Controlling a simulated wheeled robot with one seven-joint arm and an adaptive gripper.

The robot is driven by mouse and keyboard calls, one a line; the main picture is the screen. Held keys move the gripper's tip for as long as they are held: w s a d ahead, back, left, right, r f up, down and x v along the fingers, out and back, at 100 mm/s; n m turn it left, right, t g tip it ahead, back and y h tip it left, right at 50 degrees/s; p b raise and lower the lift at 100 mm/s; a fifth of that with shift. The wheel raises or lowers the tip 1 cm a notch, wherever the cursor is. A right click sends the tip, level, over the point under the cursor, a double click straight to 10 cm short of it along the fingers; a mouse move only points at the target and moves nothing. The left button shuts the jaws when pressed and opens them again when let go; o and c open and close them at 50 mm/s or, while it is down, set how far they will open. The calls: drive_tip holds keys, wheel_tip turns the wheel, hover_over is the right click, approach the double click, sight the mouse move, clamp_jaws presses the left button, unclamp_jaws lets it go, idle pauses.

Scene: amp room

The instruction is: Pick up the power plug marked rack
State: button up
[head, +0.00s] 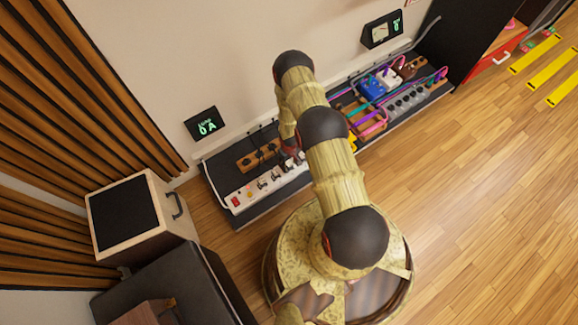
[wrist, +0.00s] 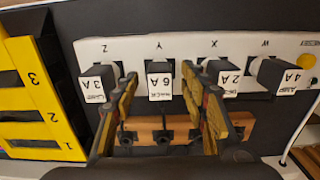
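The plug marked RACK 6 A (wrist: 160,82) is dark with a white label, upside down in the wrist view. It sits in the white power strip (wrist: 190,46) by the letter Y. My gripper (wrist: 158,78) is open, with one finger on each side of this plug and gaps between. Similar plugs sit left, marked 3 A (wrist: 98,84), and right, marked 2 A (wrist: 222,78) and 4 A (wrist: 280,76). The right finger is close to the 2 A plug; contact is unclear. In the head view the strip (head: 238,201) lies on a dark board, and my arm hides most of my gripper.
A wooden block (wrist: 236,126) with dark fittings lies alongside the strip. A yellow numbered block (wrist: 32,75) stands left in the wrist view. Pedals and cables (head: 372,87) fill the board's right part. A speaker cabinet (head: 140,220) stands left.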

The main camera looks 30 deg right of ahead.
drive_tip(key=shift+c, duration=1.2)
clamp_jaws()
